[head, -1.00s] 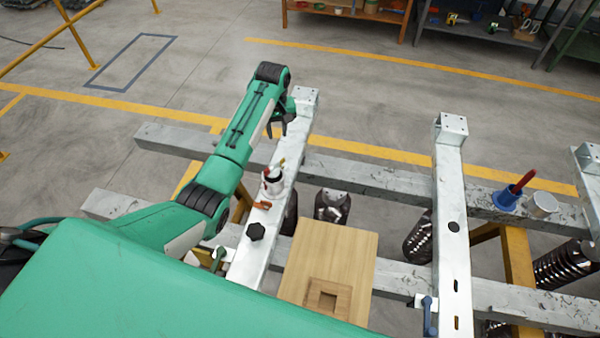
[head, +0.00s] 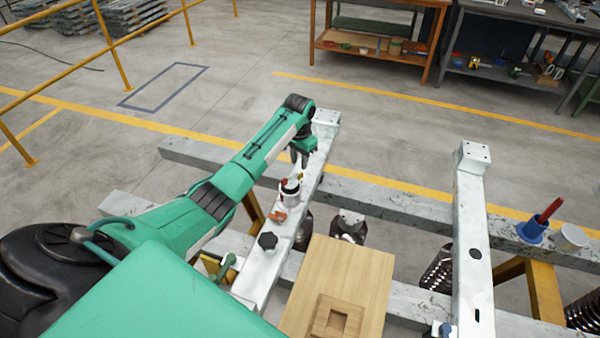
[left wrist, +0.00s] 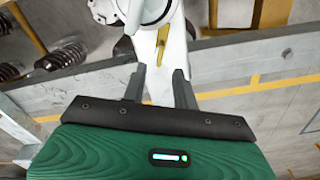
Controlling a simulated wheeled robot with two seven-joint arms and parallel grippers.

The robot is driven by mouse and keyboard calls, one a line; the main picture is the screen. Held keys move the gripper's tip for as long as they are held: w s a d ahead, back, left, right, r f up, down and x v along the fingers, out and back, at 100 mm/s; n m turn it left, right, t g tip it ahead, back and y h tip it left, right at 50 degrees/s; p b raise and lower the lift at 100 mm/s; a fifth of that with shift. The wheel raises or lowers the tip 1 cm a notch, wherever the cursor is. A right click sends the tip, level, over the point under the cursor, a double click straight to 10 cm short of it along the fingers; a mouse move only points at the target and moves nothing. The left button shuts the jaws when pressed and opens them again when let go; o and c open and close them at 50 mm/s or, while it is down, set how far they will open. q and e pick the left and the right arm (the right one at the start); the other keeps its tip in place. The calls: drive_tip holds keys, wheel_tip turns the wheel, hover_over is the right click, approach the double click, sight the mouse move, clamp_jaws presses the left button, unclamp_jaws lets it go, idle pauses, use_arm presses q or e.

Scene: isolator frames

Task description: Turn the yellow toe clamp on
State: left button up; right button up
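A small yellow piece (left wrist: 161,46), which I take to be the toe clamp's lever, lies on the pale metal beam in the left wrist view, beside a whitish round fixture (left wrist: 146,10). In the head view this fixture (head: 289,194) stands on the left beam, with small red and yellowish parts at its top. My left gripper (head: 301,160) is over the same beam, just beyond the fixture. In the left wrist view its two fingers (left wrist: 159,82) are apart with nothing between them, and the yellow piece shows ahead of their tips. Contact cannot be judged. My right gripper is not in view.
A second beam (head: 472,220), a blue holder (head: 532,230) and a white cylinder (head: 571,237) stand further right.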

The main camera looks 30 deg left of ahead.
use_arm(q)
wheel_tip(320, 180, down, 7)
drive_tip(key=shift+r, duration=0.2)
clamp_jaws()
